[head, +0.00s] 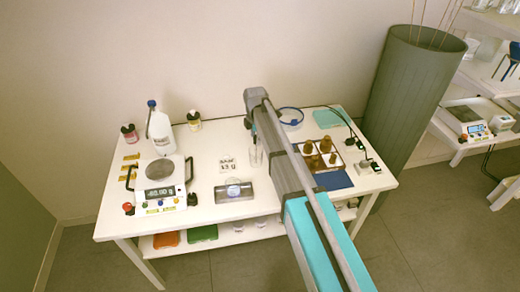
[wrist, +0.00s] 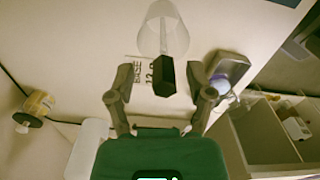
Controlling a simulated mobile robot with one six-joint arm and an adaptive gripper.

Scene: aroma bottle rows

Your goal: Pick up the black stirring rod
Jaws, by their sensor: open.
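The black stirring rod (wrist: 166,77) shows in the wrist view as a dark, faceted end pointing towards the camera, with a thin pale length running up into a clear glass (wrist: 160,25). The glass also stands on the table in the head view (head: 256,156), just left of my arm. I cannot make out the rod there. My gripper (wrist: 160,73) is open in the wrist view, one finger on each side of the rod's dark end. I cannot tell whether either finger touches it. In the head view my arm hides most of the gripper.
A scale (head: 160,189) and white jug (head: 160,130) stand at the left of the table. A sectioned tray of brown bottles (head: 339,168) sits right of my arm.

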